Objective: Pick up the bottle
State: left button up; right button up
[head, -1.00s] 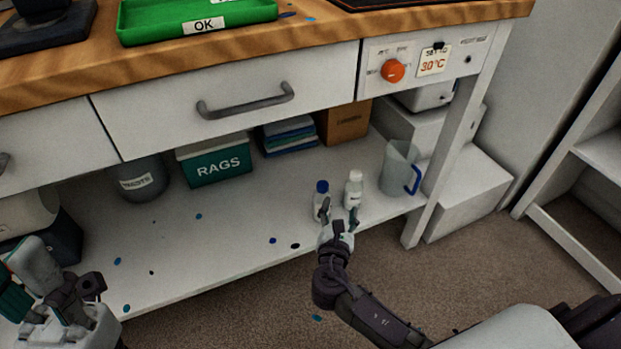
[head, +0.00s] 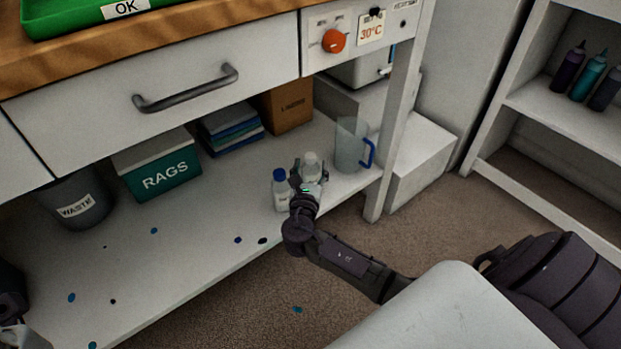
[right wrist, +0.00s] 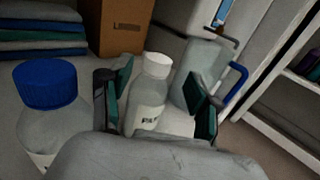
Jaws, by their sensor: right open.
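Two small bottles stand upright on the low white shelf under the bench. The white-capped bottle (head: 312,165) also shows in the right wrist view (right wrist: 150,98), standing between the fingers of my right gripper. My right gripper (head: 309,180) is open around it, with one teal-padded finger on each side in the right wrist view (right wrist: 160,100). Its lower part is hidden by my wrist. The blue-capped bottle (head: 280,188) stands just left of the gripper, outside the fingers, and it looms large in the right wrist view (right wrist: 48,110). My left gripper (head: 12,320) is cut off at the lower left edge.
A clear jug with a blue handle (head: 350,146) stands close to the right of the bottles. Behind are folded cloths (head: 231,131), a cardboard box (head: 289,106), a rags box (head: 160,165) and a waste bin (head: 78,203). The drawer front (head: 180,85) hangs above.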

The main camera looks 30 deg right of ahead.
aim_at(310, 163)
jog(key=shift+w+d+f+b, duration=0.2)
jog(key=shift+w+d+b, duration=0.15)
jog(key=shift+w, duration=0.25)
jog(key=shift+w+d+f+b, duration=0.15)
jog(key=shift+w+d+b, duration=0.2)
jog(key=shift+w, duration=0.2)
jog(key=shift+w+d+r, duration=0.2)
jog(key=shift+w+d, duration=0.15)
jog(key=shift+w, duration=0.05)
grip_shut()
